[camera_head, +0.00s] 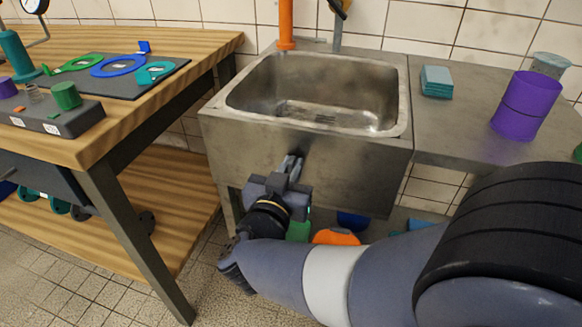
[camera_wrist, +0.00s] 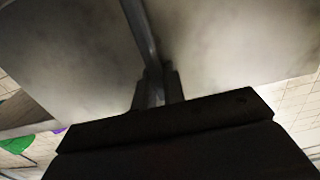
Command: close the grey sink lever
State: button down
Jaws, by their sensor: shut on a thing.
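The steel sink (camera_head: 310,160) stands in the middle of the head view, its basin empty. My gripper (camera_head: 290,172) is in front of the sink's front panel, below the rim. In the wrist view, my gripper (camera_wrist: 156,86) is shut on the grey lever (camera_wrist: 142,32), a narrow bar that runs up from between the fingers across the blurred grey panel. The held part of the lever is hidden by the fingers. In the head view the lever is hard to tell from the grey fingers.
An orange pipe (camera_head: 286,25) rises behind the basin. Teal sponges (camera_head: 436,81) and a purple cylinder (camera_head: 526,104) stand on the right counter. A wooden workbench (camera_head: 190,52) with several valve parts is at left. An orange object (camera_head: 336,237) lies under the sink.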

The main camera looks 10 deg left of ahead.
aim_at(311, 172)
jog(key=shift+m, duration=0.3)
jog(key=m+b, duration=0.1)
jog(key=m, duration=0.1)
jog(key=d+m+b, duration=0.1)
jog(key=m+b, duration=0.1)
jog(key=m, duration=0.1)
jog(key=d+f+m+b, duration=0.1)
jog(key=m, duration=0.2)
jog(key=shift+s+f+b, duration=0.1)
jog(key=shift+b, duration=0.3)
jog(key=m+b, duration=0.2)
jog(key=m, duration=0.1)
jog(key=f+m+b, duration=0.1)
jog(key=shift+d+m, duration=0.3)
jog(key=shift+d, duration=0.1)
jog(key=shift+d+f+m+b, duration=0.15)
jog(key=shift+m+b, duration=0.15)
jog(key=shift+m, duration=0.4)
jog(key=shift+a+f+m+b, duration=0.1)
jog(key=shift+m+b, duration=0.15)
jog(key=shift+m, duration=0.45)
jog(key=shift+d+f+m+b, duration=0.15)
jog(key=shift+m+b, duration=0.15)
jog(key=shift+m, duration=0.4)
jog(key=c, duration=1.5)
grip_release()
